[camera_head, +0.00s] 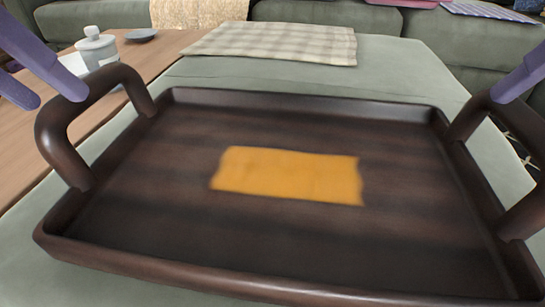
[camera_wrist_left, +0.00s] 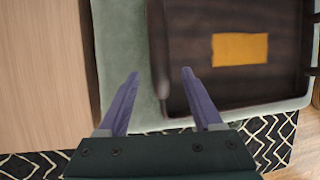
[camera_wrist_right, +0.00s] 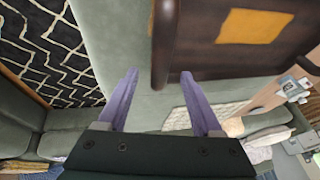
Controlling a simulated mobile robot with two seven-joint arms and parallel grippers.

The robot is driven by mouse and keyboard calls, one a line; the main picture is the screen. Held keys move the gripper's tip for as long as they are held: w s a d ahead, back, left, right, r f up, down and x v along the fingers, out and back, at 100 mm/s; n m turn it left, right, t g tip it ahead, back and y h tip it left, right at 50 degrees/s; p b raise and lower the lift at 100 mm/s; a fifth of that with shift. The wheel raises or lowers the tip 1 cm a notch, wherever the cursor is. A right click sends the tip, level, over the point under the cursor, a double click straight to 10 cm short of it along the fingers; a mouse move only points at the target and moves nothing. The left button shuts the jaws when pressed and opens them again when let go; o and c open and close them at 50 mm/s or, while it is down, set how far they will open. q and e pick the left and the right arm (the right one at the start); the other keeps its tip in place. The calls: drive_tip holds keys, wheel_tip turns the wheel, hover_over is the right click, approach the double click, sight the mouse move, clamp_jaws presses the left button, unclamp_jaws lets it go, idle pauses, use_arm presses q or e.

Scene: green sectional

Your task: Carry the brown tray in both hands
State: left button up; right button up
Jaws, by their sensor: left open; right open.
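The dark brown tray (camera_head: 300,264) lies flat on a green cushion, with an orange cloth (camera_head: 288,175) in its middle. Its left handle (camera_head: 55,140) and right handle (camera_head: 520,120) stand up at its ends. My left gripper (camera_wrist_left: 160,73) is open, and the left handle (camera_wrist_left: 157,45) appears between its fingers in the left wrist view. My right gripper (camera_wrist_right: 159,72) is open, and the right handle (camera_wrist_right: 164,40) appears between its fingers in the right wrist view. I cannot tell whether any finger touches a handle. The right gripper is mostly cut off in the head view.
A plaid blanket (camera_head: 275,42) lies behind the tray on the green seat (camera_head: 400,68). A wooden surface (camera_head: 140,60) at the left bears a lidded white jar (camera_head: 97,48) and a dark dish (camera_head: 141,35). A patterned rug (camera_wrist_right: 45,50) shows in the right wrist view.

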sight(78, 115)
use_arm(q)
drive_tip(key=x, duration=0.7)
drive_tip(key=shift+r, duration=0.1)
use_arm(e)
drive_tip(key=x, duration=0.7)
use_arm(q)
drive_tip(key=shift+c, duration=0.2)
use_arm(e)
drive_tip(key=shift+c, duration=0.2)
use_arm(q)
clamp_jaws()
use_arm(e)
drive_tip(key=shift+r, duration=0.1)
clamp_jaws()
use_arm(q)
drive_tip(key=shift+r, duration=0.1)
